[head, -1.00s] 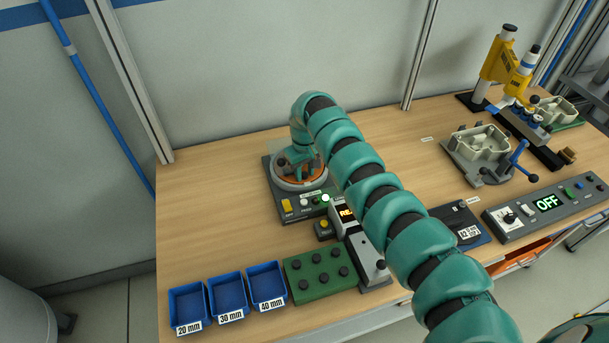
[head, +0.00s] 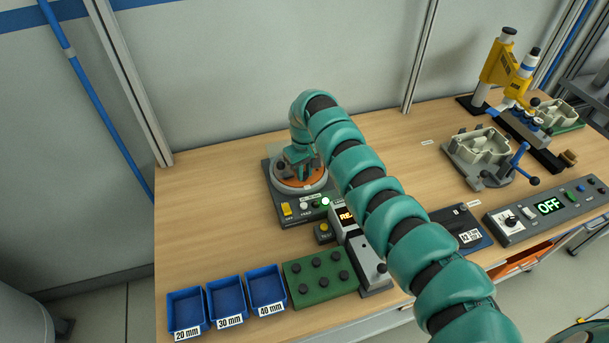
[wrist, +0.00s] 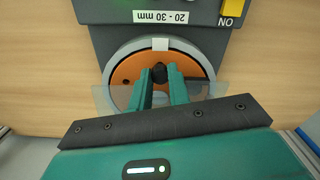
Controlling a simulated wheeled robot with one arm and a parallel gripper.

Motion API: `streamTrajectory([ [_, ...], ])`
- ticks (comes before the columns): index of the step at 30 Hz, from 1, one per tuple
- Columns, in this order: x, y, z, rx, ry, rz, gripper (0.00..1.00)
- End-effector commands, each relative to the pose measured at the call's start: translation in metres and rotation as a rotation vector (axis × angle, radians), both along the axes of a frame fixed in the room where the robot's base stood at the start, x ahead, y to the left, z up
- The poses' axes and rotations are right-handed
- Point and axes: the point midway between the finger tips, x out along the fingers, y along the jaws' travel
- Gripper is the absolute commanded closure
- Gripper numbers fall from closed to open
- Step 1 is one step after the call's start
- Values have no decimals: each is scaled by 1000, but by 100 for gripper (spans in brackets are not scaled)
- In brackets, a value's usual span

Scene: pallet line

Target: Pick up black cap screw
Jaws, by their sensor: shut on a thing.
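The black cap screw (wrist: 159,73) shows in the wrist view as a dark round head between my two teal fingers, over the orange disc (wrist: 125,73) of the round feeder. My gripper (wrist: 160,78) is shut on it. How much of the screw's shank lies below the head is hidden. In the head view my gripper (head: 299,172) points down over the feeder (head: 275,186) at the left-middle of the bench, and the screw is too small to make out there.
Blue bins (head: 226,296) marked 20, 30 and 40 mm stand at the front left, beside a green block (head: 318,277) with black knobs. A grey fixture (head: 478,152) and yellow press (head: 500,68) stand at the right. The bench left of the feeder is clear.

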Motion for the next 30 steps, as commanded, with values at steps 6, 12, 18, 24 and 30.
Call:
streamTrajectory([
  [6, -1, 0, 20, 1, -4, 0, 100],
  [12, -10, -1, 30, -1, -3, 2, 100],
  [18, -19, -5, 43, 1, 1, -2, 100],
  [24, -30, -7, 55, 1, 2, -2, 100],
  [30, -40, -8, 69, 2, 0, -2, 100],
])
